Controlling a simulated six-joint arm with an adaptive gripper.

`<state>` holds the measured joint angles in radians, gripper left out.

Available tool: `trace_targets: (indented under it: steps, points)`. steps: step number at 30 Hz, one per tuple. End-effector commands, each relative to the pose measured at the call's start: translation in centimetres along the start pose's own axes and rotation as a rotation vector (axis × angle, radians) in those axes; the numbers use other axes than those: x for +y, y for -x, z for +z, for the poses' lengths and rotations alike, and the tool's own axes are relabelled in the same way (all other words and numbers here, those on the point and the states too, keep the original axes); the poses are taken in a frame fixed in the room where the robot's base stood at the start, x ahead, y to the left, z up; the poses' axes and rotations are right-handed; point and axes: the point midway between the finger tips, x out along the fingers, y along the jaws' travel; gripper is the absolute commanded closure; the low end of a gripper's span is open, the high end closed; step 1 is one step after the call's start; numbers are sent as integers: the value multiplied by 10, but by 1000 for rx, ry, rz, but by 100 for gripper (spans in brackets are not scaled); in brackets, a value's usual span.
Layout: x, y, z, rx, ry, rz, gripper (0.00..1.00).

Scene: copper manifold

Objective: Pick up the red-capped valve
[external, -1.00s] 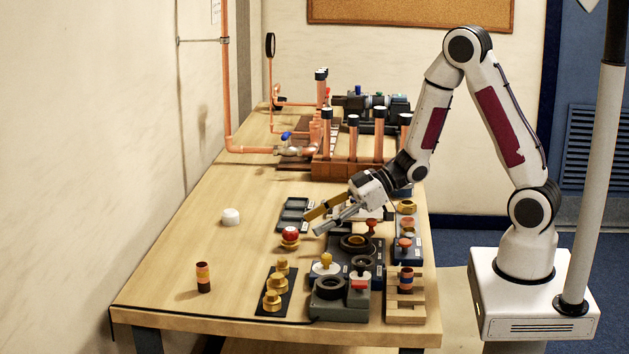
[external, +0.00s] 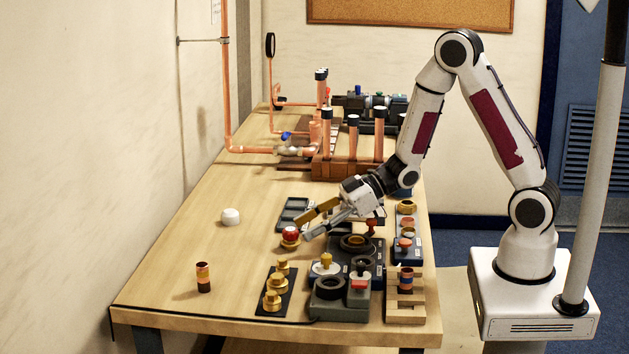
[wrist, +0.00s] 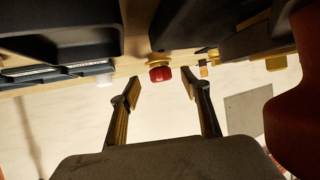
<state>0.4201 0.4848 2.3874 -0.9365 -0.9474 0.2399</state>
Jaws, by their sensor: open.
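The red-capped valve (external: 290,235) stands on the wooden table, a red cap on a brass body. It also shows in the wrist view (wrist: 160,73), just beyond the fingertips and roughly centred between them. My gripper (external: 304,227) is open and empty, low over the table, its fingers pointing left at the valve. In the wrist view its two fingers (wrist: 157,88) are spread on either side of the valve's line. In the external view the fingertips are beside the valve's right side; I cannot tell whether they touch it.
Dark fixtures (external: 330,287) stand just right of and below the valve. A black strip with brass fittings (external: 272,300) lies in front, and a dark tray (external: 291,213) behind. A white cap (external: 230,216) and a banded cylinder (external: 203,277) stand left. Table left of the valve is mostly clear.

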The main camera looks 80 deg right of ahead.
Motion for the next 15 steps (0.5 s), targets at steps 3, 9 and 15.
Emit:
trace_targets:
  steps: [3, 9, 15]
  points:
    - [0, -4, 0, 0, 0, 0, 53]
    - [-1, -22, -3, -1, 0, -2, 53]
    - [0, -43, -4, -1, 0, -1, 53]
